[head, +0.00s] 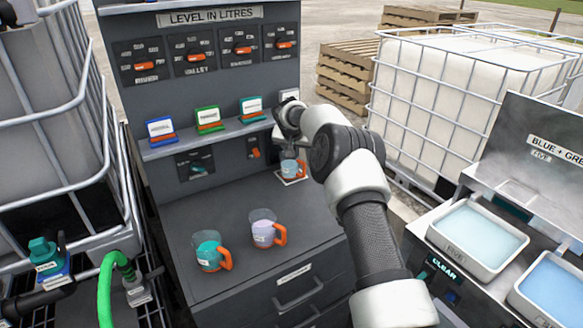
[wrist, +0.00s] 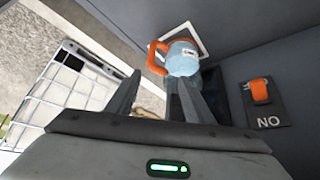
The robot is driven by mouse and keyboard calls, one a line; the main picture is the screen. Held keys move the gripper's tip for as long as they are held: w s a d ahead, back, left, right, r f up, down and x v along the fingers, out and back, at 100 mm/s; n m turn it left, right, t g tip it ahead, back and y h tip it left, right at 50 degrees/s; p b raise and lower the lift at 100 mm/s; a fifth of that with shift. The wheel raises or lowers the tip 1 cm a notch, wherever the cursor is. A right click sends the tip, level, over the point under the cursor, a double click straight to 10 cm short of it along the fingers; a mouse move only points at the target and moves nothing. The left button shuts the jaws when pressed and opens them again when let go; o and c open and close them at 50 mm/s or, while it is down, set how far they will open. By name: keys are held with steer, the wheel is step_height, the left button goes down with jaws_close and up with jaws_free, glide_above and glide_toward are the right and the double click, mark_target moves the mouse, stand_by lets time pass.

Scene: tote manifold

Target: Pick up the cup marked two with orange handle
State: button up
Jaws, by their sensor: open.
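A light blue cup (head: 289,169) with an orange handle sits on a white square pad at the back right of the grey counter. In the wrist view the light blue cup (wrist: 183,62) shows a small white label, too small to read. My gripper (head: 287,142) is above this cup in the head view. In the wrist view my gripper (wrist: 160,78) has its two fingers apart, with the cup beyond the right fingertip and its handle between the tips. A lavender cup (head: 263,232) and a teal cup (head: 208,252), both with orange handles, stand at the counter's front; their markings are unclear.
A shelf (head: 215,134) with several coloured label stands runs above the counter (head: 205,211), close to my gripper. An upright panel with orange switches (head: 191,57) stands behind. The counter's middle is clear. White trays (head: 478,238) stand at the right.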

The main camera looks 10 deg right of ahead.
mark_target(293, 167)
steer(key=shift+x, duration=1.3)
steer(key=shift+c, duration=0.5)
jaws_close()
